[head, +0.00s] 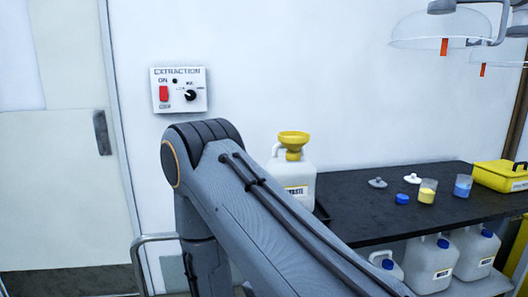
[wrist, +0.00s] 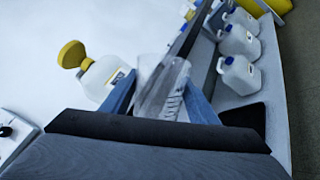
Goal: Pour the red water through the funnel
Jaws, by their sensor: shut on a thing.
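A yellow funnel (head: 293,142) sits in the neck of a white waste jug (head: 300,176) at the bench's left end. In the wrist view the funnel (wrist: 72,55) and the jug (wrist: 100,80) are left of my gripper, tilted in the picture. My gripper (wrist: 162,100) is shut on a clear beaker (wrist: 160,80), its blue fingers on either side. The beaker is apart from the funnel in the picture. No red liquid can be made out in it. My arm hides the gripper and beaker in the head view.
The dark bench (head: 355,215) holds a yellow-filled beaker (head: 427,192), a blue-filled beaker (head: 462,187), a blue cap (head: 402,198), white lids (head: 378,182) and a yellow box (head: 502,177). Several jugs (head: 432,265) stand below. An extraction panel (head: 179,90) is on the wall. Extraction hoods (head: 440,28) hang upper right.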

